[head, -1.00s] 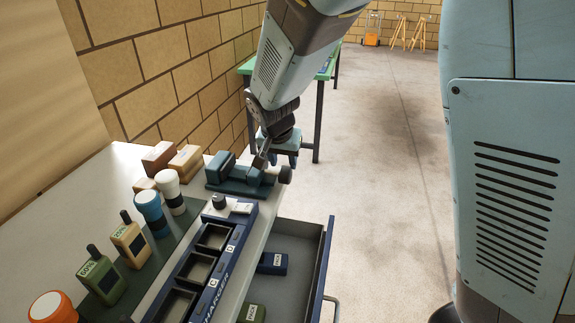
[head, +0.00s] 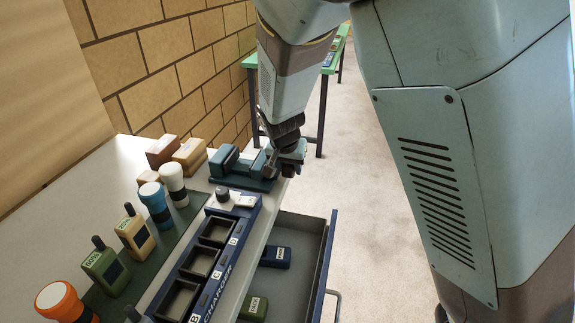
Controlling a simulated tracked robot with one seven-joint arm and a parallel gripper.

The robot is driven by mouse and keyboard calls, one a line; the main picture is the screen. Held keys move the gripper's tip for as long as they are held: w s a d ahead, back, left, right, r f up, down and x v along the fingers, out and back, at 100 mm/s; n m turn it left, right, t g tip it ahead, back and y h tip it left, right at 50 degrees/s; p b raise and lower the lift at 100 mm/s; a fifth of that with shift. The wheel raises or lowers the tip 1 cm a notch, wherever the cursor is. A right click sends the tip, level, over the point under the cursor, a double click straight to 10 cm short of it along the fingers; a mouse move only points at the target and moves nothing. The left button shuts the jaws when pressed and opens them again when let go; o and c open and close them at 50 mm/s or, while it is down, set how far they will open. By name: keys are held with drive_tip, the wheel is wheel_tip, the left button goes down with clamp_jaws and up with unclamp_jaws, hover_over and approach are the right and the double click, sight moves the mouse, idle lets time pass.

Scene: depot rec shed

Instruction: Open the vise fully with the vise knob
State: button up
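The blue vise (head: 238,171) sits at the far right end of the workbench, beyond the charger. One upright jaw block shows at its left end, and a lighter metal part lies between it and the knob end. The dark vise knob (head: 288,171) is at the vise's right end, over the bench edge, and is partly covered. My gripper (head: 279,166) is down at that knob end, with my wrist just above it. The fingers are small and overlap the vise, so whether they touch or grip the knob is unclear.
The charger (head: 222,262) with empty bays runs along the bench front. An open drawer (head: 322,262) holding two packs juts out below. A green table (head: 333,60) stands behind.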

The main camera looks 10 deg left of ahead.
drive_tip(key=c, duration=0.6)
drive_tip(key=shift+a+r, duration=0.1)
drive_tip(key=shift+a, duration=0.1)
drive_tip(key=shift+d, duration=0.1)
drive_tip(key=shift+c, duration=0.2)
drive_tip(key=shift+t, duration=0.4)
drive_tip(key=shift+s+t, duration=0.15)
drive_tip(key=shift+t, duration=0.45)
drive_tip(key=shift+s+t, duration=0.15)
drive_tip(key=shift+t, duration=1.45)
drive_tip(key=shift+f+t, duration=0.2)
drive_tip(key=shift+t, duration=0.2)
drive_tip(key=shift+s, duration=0.1)
drive_tip(key=o, duration=0.7)
